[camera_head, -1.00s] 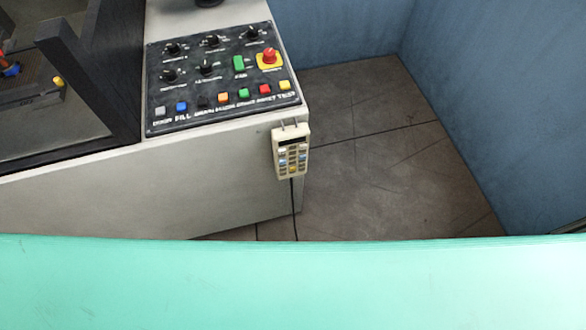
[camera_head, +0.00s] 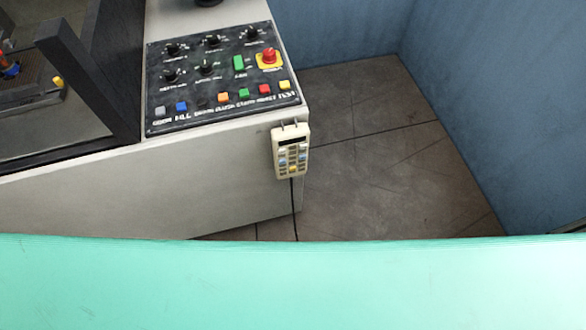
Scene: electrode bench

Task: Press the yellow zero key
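A small beige keypad (camera_head: 290,151) hangs by two hooks on the front right corner of the pale machine cabinet. It has a dark display strip at the top and rows of small keys, some white and some blue. A yellow key (camera_head: 292,170) sits low on the keypad's face, at the bottom of the key rows. A dark cord hangs from its lower end to the floor. Neither of my grippers shows in the head view.
A black control panel (camera_head: 188,118) with knobs, coloured buttons and a red mushroom button (camera_head: 270,56) on yellow tops the cabinet (camera_head: 150,190). A dark frame (camera_head: 108,70) stands left. Blue walls (camera_head: 500,110) bound the brown floor (camera_head: 390,190). A mint-green surface (camera_head: 290,285) fills the foreground.

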